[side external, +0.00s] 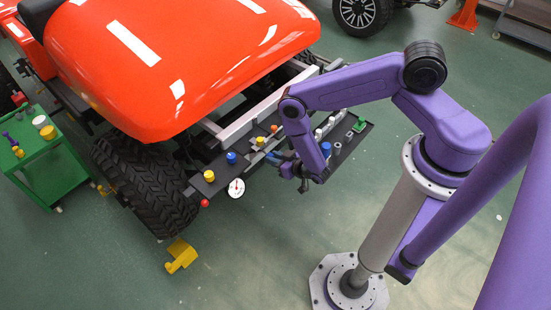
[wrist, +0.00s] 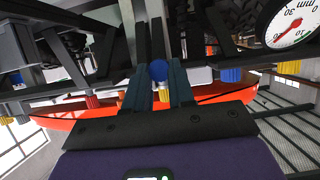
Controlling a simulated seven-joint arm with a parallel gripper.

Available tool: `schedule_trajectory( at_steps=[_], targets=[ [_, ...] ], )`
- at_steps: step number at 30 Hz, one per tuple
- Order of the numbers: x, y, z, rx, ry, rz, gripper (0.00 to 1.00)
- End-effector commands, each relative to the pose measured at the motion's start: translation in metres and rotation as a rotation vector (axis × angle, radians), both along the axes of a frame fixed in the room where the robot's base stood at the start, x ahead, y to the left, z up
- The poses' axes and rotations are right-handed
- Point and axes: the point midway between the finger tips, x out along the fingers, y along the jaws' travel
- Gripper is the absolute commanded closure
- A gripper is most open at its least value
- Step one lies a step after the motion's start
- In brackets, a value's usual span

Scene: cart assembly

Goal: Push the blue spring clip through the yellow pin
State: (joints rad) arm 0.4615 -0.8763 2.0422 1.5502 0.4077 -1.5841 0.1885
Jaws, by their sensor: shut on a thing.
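My gripper (wrist: 159,85) is shut in the wrist view, its two dark teal fingers on either side of a round blue piece, which I take to be the blue spring clip (wrist: 158,70). A small yellow piece (wrist: 163,95) shows between the fingers just below the blue one in the picture; it may be the yellow pin, and I cannot tell whether they touch. In the side external view my gripper (side external: 273,156) is at the dark rail beside the vehicle, and the held clip is too small to make out. Yellow knobs (side external: 260,141) stand on the rail close by.
A dark rail (side external: 216,187) carries yellow, blue and red pieces. A round dial gauge (side external: 236,188) hangs at its near end; the gauge also shows in the wrist view (wrist: 290,22). The orange hood (side external: 190,60) and a large tyre (side external: 145,185) are close. A green cart (side external: 50,165) stands left.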

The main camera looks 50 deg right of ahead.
Motion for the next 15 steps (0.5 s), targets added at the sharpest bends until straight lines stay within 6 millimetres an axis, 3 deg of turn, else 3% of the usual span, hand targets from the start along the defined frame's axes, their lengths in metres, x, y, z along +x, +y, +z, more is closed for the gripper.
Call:
schedule_trajectory(
  at_steps=[15],
  targets=[
    [0.0035,-0.0005,0.0003,0.001,-0.001,-0.001,1.0]
  ],
)
